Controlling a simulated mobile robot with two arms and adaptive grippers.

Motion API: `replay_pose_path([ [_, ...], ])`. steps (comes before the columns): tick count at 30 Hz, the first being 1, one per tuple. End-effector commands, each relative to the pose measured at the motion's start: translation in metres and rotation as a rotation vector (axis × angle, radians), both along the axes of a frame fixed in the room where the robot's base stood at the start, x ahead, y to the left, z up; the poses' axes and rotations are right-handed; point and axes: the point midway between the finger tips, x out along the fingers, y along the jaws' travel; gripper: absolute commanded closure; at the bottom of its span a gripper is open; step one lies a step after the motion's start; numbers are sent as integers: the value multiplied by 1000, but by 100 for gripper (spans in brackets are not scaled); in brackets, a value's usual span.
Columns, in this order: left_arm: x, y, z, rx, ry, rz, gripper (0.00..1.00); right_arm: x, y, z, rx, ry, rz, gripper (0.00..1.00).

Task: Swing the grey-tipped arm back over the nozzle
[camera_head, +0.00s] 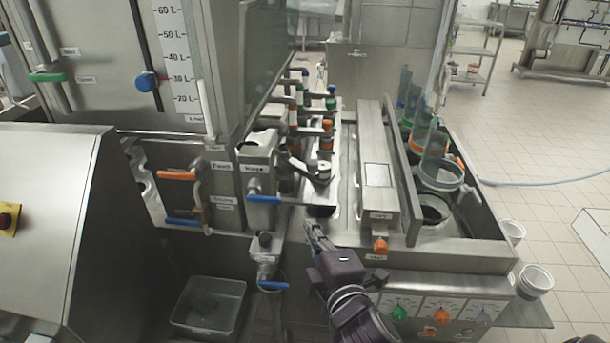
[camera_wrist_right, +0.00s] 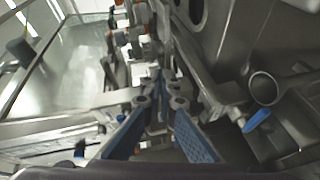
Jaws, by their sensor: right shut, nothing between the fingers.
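My right gripper (camera_head: 314,232) reaches in from the bottom, in front of the filler's central channel. It is shut and empty, its fingertips below and in front of the grey swing arm. Its blue-lined fingers (camera_wrist_right: 158,103) fill the lower middle of the right wrist view. The grey-tipped arm (camera_head: 303,166) is a short metal lever near the front of the row of valves, with a round grey end at its right. The gripper is apart from it. The nozzle under or beside it cannot be clearly made out. My left gripper is not in view.
A long metal cover (camera_head: 376,165) and stacked clear cups (camera_head: 433,150) are to the right. An orange knob (camera_head: 380,246) sits on the front edge. A plastic bin (camera_head: 208,306) is low at left.

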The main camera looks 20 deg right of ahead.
Motion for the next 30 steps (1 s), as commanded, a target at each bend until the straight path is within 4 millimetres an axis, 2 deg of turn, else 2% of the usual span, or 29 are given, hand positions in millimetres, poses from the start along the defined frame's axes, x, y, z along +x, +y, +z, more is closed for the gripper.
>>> replay_pose_path([
  [1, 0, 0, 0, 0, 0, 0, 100, 6, 5, 21, -84, -59, 25, 100],
  [3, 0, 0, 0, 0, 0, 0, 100, 10, 10, 40, -167, -113, 48, 100],
  [6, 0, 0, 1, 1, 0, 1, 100, 15, 14, 51, -220, -145, 60, 100],
  [11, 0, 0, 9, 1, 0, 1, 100, 33, 11, 54, -226, -147, 58, 100],
  [23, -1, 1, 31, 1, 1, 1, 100, 112, 2, 54, -221, -145, 58, 100],
  [30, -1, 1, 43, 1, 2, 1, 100, 115, -30, 51, -221, -141, 58, 100],
])
